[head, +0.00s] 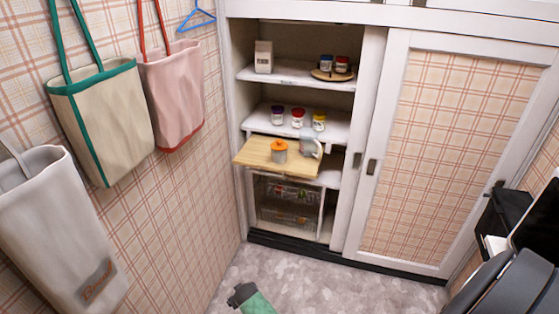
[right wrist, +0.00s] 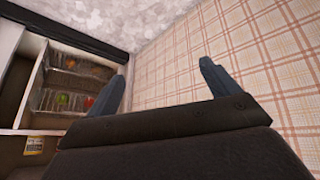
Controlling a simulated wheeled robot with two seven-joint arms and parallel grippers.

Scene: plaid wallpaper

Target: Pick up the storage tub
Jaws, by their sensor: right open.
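No single thing is clearly marked as the storage tub. Two clear bins stand one above the other low in the open closet, the upper one (head: 290,192) and the lower one (head: 287,216). They hold small coloured items and also show at the left of the right wrist view, upper (right wrist: 60,103) and lower (right wrist: 85,65). A small orange-lidded container (head: 279,152) stands on a wooden board above them. My right gripper (right wrist: 162,85) is open, its two fingers wide apart with nothing between them. It is apart from the bins. My left gripper is not in view.
A grey pitcher (head: 310,147) shares the wooden board (head: 254,152). Small jars (head: 298,118) stand on the shelf above. A sliding door (head: 440,150) covers the closet's right side. Bags (head: 100,115) hang on the left wall. A green-and-black object (head: 250,298) is cut off at the bottom.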

